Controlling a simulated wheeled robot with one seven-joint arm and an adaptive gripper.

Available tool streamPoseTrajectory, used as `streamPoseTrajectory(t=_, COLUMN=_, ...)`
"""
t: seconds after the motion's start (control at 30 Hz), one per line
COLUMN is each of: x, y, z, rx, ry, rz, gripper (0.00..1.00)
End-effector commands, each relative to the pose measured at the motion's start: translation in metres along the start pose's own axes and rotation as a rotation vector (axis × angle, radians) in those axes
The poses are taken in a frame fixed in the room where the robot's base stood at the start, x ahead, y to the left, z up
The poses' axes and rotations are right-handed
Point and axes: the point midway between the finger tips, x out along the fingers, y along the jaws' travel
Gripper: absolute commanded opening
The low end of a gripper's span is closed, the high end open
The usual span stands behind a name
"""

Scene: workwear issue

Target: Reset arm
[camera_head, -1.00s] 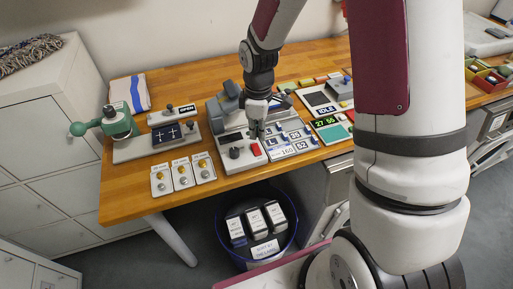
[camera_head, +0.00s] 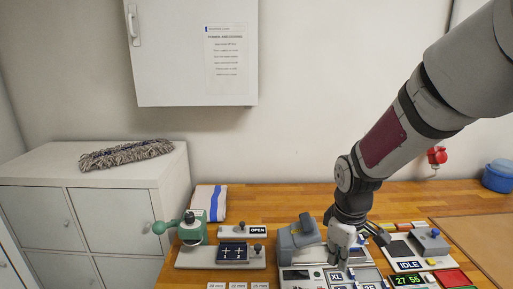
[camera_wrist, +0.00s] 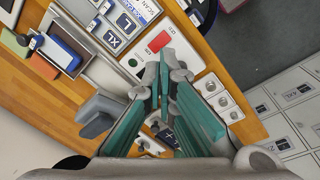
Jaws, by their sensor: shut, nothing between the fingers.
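My gripper (camera_head: 341,263) reaches down over the workbench (camera_head: 390,197), above the grey labelling station (camera_head: 298,243) and its size buttons. In the wrist view, its teal-padded fingers (camera_wrist: 164,62) are together with nothing between them. I cannot tell whether the tips touch the panel. The dark joints and maroon-banded link of my arm slant up to the right.
A green-handled press (camera_head: 191,229) and a panel marked OPEN (camera_head: 257,231) stand left. A display marked IDLE (camera_head: 408,266) and a grey box (camera_head: 430,240) stand right. A wall cabinet (camera_head: 190,60) hangs above. A mop head (camera_head: 127,154) lies on the lockers (camera_head: 95,178).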

Motion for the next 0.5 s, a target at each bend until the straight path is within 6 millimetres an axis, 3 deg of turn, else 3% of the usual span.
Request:
streamPoseTrajectory(t=0.03, x=-0.018, y=-0.002, z=0.003, rx=0.039, ry=0.014, rz=0.023, gripper=0.0)
streamPoseTrajectory(t=0.2, x=-0.065, y=-0.013, z=0.017, rx=0.181, ry=0.055, rz=0.074, gripper=0.0)
streamPoseTrajectory(t=0.5, x=-0.132, y=-0.046, z=0.049, rx=0.431, ry=0.159, rz=0.134, gripper=0.0)
